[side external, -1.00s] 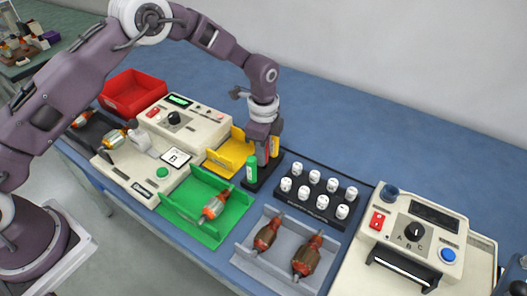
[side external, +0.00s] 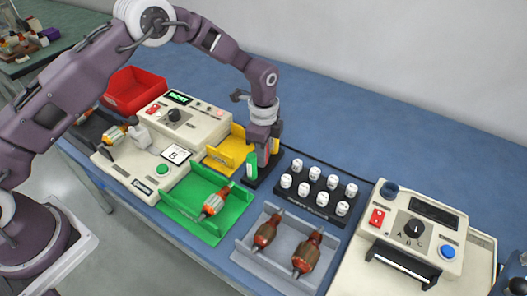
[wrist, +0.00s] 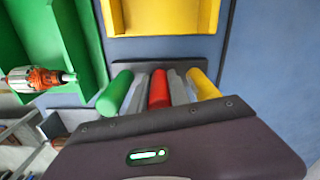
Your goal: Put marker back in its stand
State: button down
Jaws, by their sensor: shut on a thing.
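My gripper (wrist: 158,90) is shut on the red marker (wrist: 158,87), with one grey finger on each side of it. In the side view my gripper (side external: 264,158) points down at the dark marker stand (side external: 253,184). The green marker (side external: 251,166) stands at the near end of the stand, and it also shows in the wrist view (wrist: 114,93). The yellow marker (wrist: 203,84) is on the other side of my fingers. The red marker is in line between these two, at the stand. Its lower end is hard to see, so I cannot tell how deep it sits.
A yellow tray (side external: 214,161) and a green tray (side external: 190,222) with an armature lie to the left. A black rack (side external: 322,211) of white-capped pieces is close on the right. A grey tray (side external: 252,278) holds two armatures. Blue bench behind is free.

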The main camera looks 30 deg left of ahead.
jog(key=shift+f, duration=0.15)
jog(key=c, duration=1.1)
grip_release()
jog(key=shift+c, duration=0.2)
notch_tip(320, 180, up, 7)
jog(key=shift+r, duration=0.1)
